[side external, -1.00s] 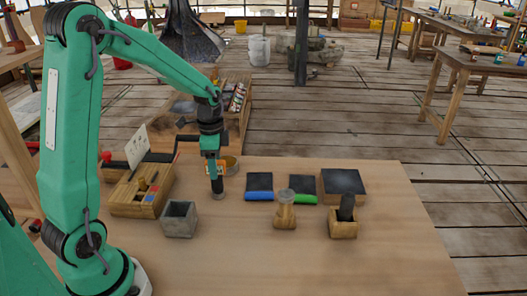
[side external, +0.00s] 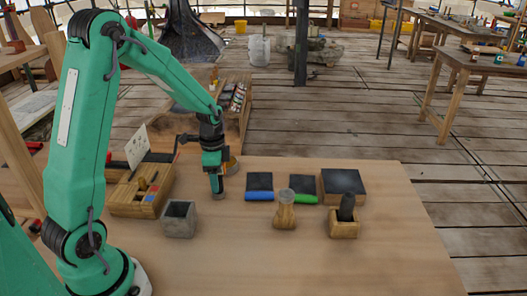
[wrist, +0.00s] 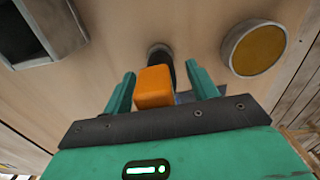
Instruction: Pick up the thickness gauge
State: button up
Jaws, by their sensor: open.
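What I take to be the thickness gauge has an orange block (wrist: 154,88) and a dark stem ending in a grey round foot. In the wrist view the orange block lies between the two green fingers of my gripper (wrist: 161,72). The fingers are apart, with a gap visible on the right; I cannot tell whether the left one touches. In the side view my gripper (side external: 214,168) is low over the wooden bench, with the gauge's grey foot (side external: 218,197) showing below it. The orange part is hidden there.
A grey square cup (side external: 180,219) stands front left of the gauge. A round tin (wrist: 256,48) is close by on the right in the wrist view. A wooden box (side external: 132,207) with a card is left. Pads and wooden holders stand right. The bench front is clear.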

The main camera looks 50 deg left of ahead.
jog(key=c, duration=1.2)
jog(key=shift+o, duration=0.2)
jog(key=shift+r, duration=0.8)
jog(key=r, duration=0.1)
jog(key=d+r, duration=0.1)
jog(key=r, duration=0.1)
jog(key=shift+r, duration=0.1)
jog(key=s+d+r, duration=0.2)
jog(key=d+r, duration=0.4)
jog(key=d, duration=0.4)
jog(key=shift+s+d, duration=0.2)
jog(key=shift+d, duration=0.05)
jog(key=shift+r, duration=0.1)
